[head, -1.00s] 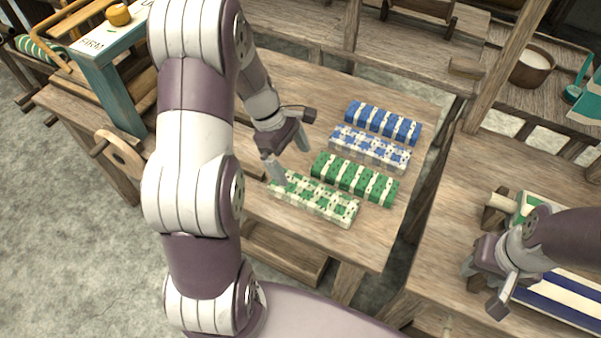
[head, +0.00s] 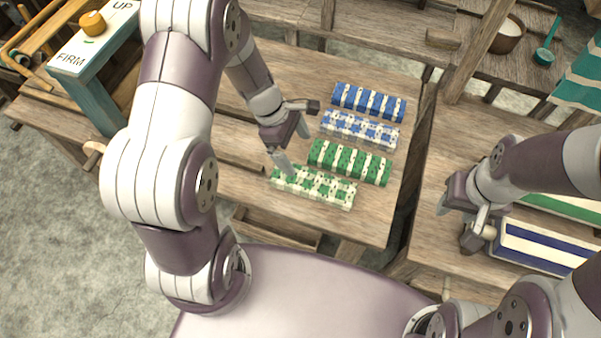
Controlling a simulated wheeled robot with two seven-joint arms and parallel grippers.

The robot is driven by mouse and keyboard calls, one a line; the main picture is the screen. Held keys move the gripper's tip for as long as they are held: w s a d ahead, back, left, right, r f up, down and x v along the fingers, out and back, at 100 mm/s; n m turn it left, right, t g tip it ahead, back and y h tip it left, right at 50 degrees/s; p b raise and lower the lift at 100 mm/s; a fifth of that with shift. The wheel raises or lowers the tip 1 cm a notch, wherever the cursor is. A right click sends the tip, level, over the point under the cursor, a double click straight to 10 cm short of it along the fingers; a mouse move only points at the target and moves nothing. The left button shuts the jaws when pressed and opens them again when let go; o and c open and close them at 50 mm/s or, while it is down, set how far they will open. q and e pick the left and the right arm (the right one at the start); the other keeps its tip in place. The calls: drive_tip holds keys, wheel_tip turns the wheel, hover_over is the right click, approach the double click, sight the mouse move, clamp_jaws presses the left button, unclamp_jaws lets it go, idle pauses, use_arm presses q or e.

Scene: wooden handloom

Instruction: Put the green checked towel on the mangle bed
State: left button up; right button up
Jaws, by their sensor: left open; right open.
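The green checked towel (head: 318,189), pale green and white, lies folded at the front of a row of folded towels on the wooden table. My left gripper (head: 291,148) is open at its left end. One fingertip is over or against that end; I cannot tell whether it touches. My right gripper (head: 457,226) is open above the right-hand table, by a blue-and-white striped piece, and holds nothing. I cannot make out the mangle bed for certain; my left arm hides much of the left side.
Behind the checked towel lie a solid-green banded towel (head: 349,162), a blue checked towel (head: 360,129) and a blue banded towel (head: 369,102), close together. A teal stand marked FIRM and UP (head: 90,58) bears an orange knob. A wooden bowl (head: 508,36) stands back right.

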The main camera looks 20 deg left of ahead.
sight(314, 181)
use_arm(q)
drive_tip(key=d+f, duration=0.1)
drive_tip(key=s+d+f, duration=0.1)
drive_tip(key=d+f, duration=0.1)
drive_tip(key=shift+d+f, duration=0.2)
drive_tip(key=shift+d, duration=0.05)
drive_tip(key=f, duration=0.3)
drive_tip(key=shift+w+f+b, duration=0.35)
drive_tip(key=shift+w+f, duration=0.05)
drive_tip(key=x, duration=0.3)
drive_tip(key=shift+s+d+f, duration=0.15)
drive_tip(key=shift+s+f, duration=0.2)
drive_tip(key=shift+s, duration=0.05)
drive_tip(key=shift+w+f, duration=0.1)
drive_tip(key=shift+f, duration=0.05)
drive_tip(key=shift+c, duration=0.7)
drive_tip(key=c, duration=1)
use_arm(e)
drive_tip(key=shift+d+f, duration=0.6)
drive_tip(key=shift+d, duration=0.1)
